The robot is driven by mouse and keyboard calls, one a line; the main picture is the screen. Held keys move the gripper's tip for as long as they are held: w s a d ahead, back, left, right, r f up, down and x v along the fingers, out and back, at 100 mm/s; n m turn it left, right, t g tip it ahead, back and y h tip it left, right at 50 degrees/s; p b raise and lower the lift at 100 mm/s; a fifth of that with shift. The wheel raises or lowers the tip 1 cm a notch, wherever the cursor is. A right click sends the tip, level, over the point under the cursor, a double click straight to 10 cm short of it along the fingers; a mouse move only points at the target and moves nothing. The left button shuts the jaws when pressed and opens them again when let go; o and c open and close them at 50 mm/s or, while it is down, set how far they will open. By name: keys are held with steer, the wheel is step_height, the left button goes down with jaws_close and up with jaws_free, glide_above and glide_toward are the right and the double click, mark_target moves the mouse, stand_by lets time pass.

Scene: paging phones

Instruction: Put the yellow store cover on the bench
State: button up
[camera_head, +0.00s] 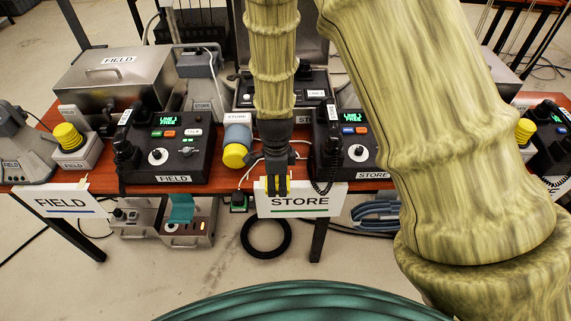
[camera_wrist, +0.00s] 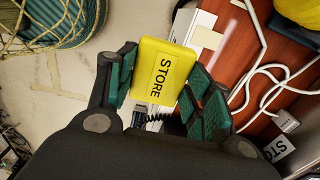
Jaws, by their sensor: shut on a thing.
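The yellow store cover (camera_wrist: 165,72) is a small block lettered STORE, held between the fingers of my gripper (camera_wrist: 163,95) in the wrist view. In the head view my gripper (camera_head: 277,186) points down at the bench's front edge, before the white STORE sign (camera_head: 300,203). Only slivers of the cover's yellow show there between the dark fingers. The bench (camera_head: 226,182) has a red-brown wooden top; it also shows at the right of the wrist view (camera_wrist: 285,47). I cannot tell whether the cover touches the bench or the sign.
A FIELD phone (camera_head: 172,145) stands left of my gripper and a STORE phone (camera_head: 347,150) right of it. A grey STORE unit with a yellow knob (camera_head: 236,154) lies between them. White cables cross the nearby bench top. A black ring (camera_head: 266,238) lies on the floor.

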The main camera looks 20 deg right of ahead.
steer(key=w+d, duration=0.1)
steer(key=w, duration=0.1)
steer(key=w+d+p, duration=0.1)
steer(key=w+d, duration=0.1)
steer(key=w, duration=0.1)
steer(key=w+d+f, duration=0.1)
steer(key=w+d, duration=0.1)
steer(key=w, duration=0.1)
steer(key=shift+w, duration=0.25)
steer(key=shift+a+f+p, duration=0.1)
steer(key=shift+f+p, duration=0.5)
steer(key=shift+f, duration=1.1)
steer(key=o, duration=1)
steer(key=shift+f, duration=0.15)
steer(key=shift+o, duration=0.2)
step_height(320, 180, up, 12)
steer(key=b, duration=0.1)
steer(key=shift+b, duration=0.35)
